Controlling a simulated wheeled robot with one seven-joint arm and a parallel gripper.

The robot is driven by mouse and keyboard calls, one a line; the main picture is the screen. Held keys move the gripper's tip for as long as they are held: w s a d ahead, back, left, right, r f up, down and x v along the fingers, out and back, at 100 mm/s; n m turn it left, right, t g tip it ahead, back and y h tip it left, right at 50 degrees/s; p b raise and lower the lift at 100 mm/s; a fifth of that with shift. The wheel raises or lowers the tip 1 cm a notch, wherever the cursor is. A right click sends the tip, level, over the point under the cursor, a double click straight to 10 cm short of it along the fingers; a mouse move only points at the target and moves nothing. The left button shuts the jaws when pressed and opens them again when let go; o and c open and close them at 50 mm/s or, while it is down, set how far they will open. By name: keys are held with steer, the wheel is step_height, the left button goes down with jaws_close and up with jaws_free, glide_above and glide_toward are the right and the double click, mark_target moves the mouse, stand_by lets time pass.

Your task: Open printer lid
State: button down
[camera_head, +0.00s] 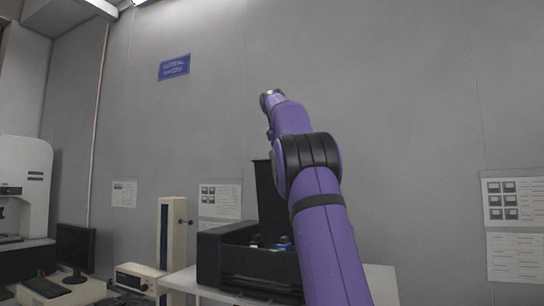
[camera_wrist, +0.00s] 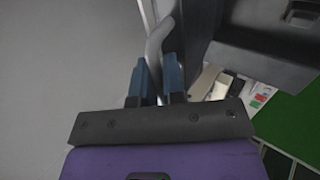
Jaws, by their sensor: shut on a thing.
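The black printer (camera_head: 215,260) sits on a white table in the head view. A dark panel (camera_head: 268,195), which looks like its lid, stands upright above the body, partly hidden by my purple arm. In the wrist view, my gripper (camera_wrist: 156,82) has its blue fingertips on either side of a grey curved handle (camera_wrist: 155,45) and is shut on it. Where the handle joins the lid cannot be told. A dark printer part (camera_wrist: 265,42) fills the upper right of the wrist view. My gripper cannot be made out in the head view.
A cream upright instrument (camera_head: 172,232) stands left of the printer. A monitor (camera_head: 75,247) and keyboard (camera_head: 46,287) are farther left. A grey wall with posted sheets (camera_head: 514,200) rises behind. Below the gripper, the wrist view shows a green surface (camera_wrist: 295,122) at right.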

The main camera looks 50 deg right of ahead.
steer(key=shift+w+d+r, duration=0.15)
steer(key=shift+w+d, duration=0.15)
steer(key=shift+d, duration=0.45)
steer(key=shift+w+d+r, duration=0.1)
steer(key=shift+w+d, duration=0.15)
steer(key=shift+d, duration=0.45)
steer(key=c, duration=1.2)
jaws_free()
steer(key=shift+v, duration=1.95)
steer(key=shift+s+a+r, duration=0.2)
steer(key=shift+s+a, duration=0.55)
steer(key=shift+a, duration=1.3)
steer(key=shift+s+a+r, duration=0.15)
steer(key=shift+s+a, duration=0.65)
steer(key=shift+a, duration=1.2)
steer(key=shift+s+a+r, duration=0.2)
steer(key=shift+s+a, duration=0.55)
steer(key=shift+a, duration=1.3)
